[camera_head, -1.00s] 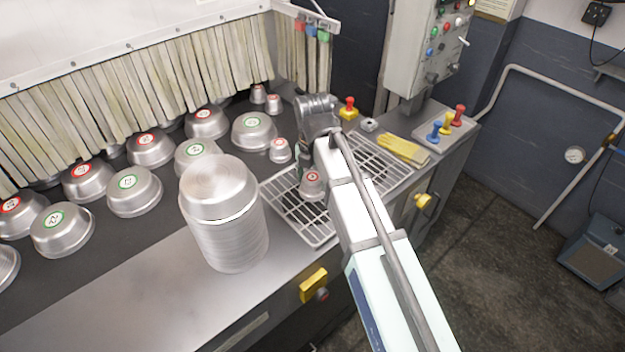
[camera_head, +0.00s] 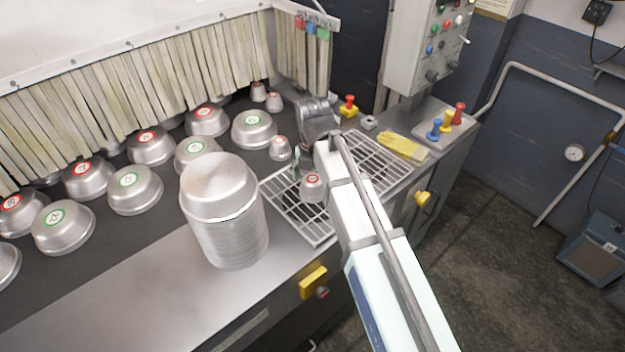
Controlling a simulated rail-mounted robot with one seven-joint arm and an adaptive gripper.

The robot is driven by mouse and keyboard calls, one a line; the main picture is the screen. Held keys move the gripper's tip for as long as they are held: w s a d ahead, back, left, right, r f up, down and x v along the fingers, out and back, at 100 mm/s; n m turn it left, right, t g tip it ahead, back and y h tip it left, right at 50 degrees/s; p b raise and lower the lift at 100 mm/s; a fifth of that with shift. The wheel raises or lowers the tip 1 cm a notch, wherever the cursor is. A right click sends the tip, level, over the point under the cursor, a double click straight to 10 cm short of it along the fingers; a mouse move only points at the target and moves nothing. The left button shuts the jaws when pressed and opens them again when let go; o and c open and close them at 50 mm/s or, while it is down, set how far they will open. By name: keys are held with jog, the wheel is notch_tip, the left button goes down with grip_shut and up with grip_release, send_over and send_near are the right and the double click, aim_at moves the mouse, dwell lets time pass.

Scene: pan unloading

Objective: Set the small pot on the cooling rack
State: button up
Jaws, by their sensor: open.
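A small metal pot (camera_head: 312,188) with a red label stands upside down on the near left part of the wire cooling rack (camera_head: 291,210). My gripper (camera_head: 299,170) is just behind and above this pot, mostly hidden by my own arm. It is open; only a narrow dark part of it shows, and I cannot tell whether it touches the pot. Another small red-labelled pot (camera_head: 280,149) stands on the dark belt left of my wrist. Two more small pots (camera_head: 273,102) (camera_head: 258,93) stand farther back.
A tall stack of pans (camera_head: 228,235) stands left of the rack. Larger pans (camera_head: 135,190) fill the belt before the strip curtain (camera_head: 150,85). Yellow gloves (camera_head: 403,147), a yellow-and-red button (camera_head: 348,107) and a tray of coloured knobs (camera_head: 447,124) lie right and behind.

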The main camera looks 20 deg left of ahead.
aim_at(313, 179)
notch_tip(313, 179, up, 12)
jog(key=b, duration=0.2)
jog(key=shift+b, duration=0.3)
jog(key=shift+r, duration=0.1)
